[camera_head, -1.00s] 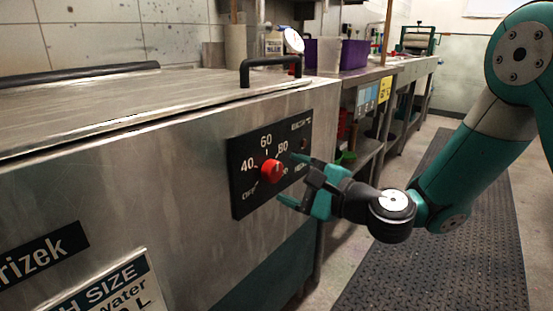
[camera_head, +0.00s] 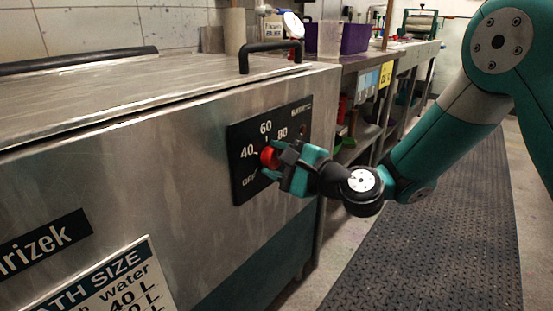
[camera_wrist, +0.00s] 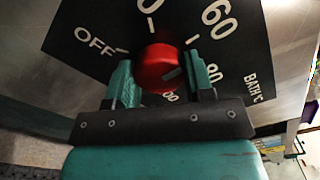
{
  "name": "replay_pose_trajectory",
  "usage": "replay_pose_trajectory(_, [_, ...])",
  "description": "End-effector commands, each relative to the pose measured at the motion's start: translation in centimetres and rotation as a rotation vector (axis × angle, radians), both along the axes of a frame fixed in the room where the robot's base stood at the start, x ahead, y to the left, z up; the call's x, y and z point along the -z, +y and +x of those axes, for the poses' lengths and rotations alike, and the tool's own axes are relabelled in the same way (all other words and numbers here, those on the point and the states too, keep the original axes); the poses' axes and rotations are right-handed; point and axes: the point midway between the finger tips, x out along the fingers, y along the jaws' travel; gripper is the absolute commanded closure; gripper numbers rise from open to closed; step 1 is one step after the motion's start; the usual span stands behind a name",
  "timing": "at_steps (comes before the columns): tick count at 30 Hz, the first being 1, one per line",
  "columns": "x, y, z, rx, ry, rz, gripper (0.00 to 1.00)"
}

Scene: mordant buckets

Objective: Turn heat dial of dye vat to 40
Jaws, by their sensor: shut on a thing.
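The red heat dial (camera_head: 267,157) sits on a black panel (camera_head: 241,192) on the front of the steel dye vat (camera_head: 150,175). The panel has white marks OFF, 40, 60 and 80. My gripper (camera_head: 273,160) reaches in from the right and is shut on the dial. In the wrist view, the dial (camera_wrist: 157,66) lies between my two green fingers. A grey mark on its face lies at the right, towards the 80 side; its exact setting is hard to tell. My gripper hides the panel's lower right in the head view.
A black handle (camera_head: 270,50) stands on the vat's lid above the panel. A workbench with a purple bin (camera_head: 355,38) runs back at the right. A dark ribbed mat (camera_head: 440,230) covers clear floor there.

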Motion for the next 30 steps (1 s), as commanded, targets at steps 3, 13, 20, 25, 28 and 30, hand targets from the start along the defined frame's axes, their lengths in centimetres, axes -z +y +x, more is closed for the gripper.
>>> replay_pose_trajectory(3, [-0.02,-0.04,-0.02,-0.002,-0.012,-0.008,0.75])
replay_pose_trajectory(13, [0.14,-0.15,-0.02,-0.001,-0.14,-0.106,0.75])
replay_pose_trajectory(20, [0.23,-0.18,-0.03,-0.001,-0.304,-0.234,0.75])
replay_pose_trajectory(25, [0.27,-0.19,-0.04,0.0,-0.432,-0.334,0.75])
replay_pose_trajectory(28, [0.3,-0.18,-0.05,0.0,-0.504,-0.391,0.75])
replay_pose_trajectory(30, [0.33,-0.17,-0.06,-0.001,-0.552,-0.429,0.75])
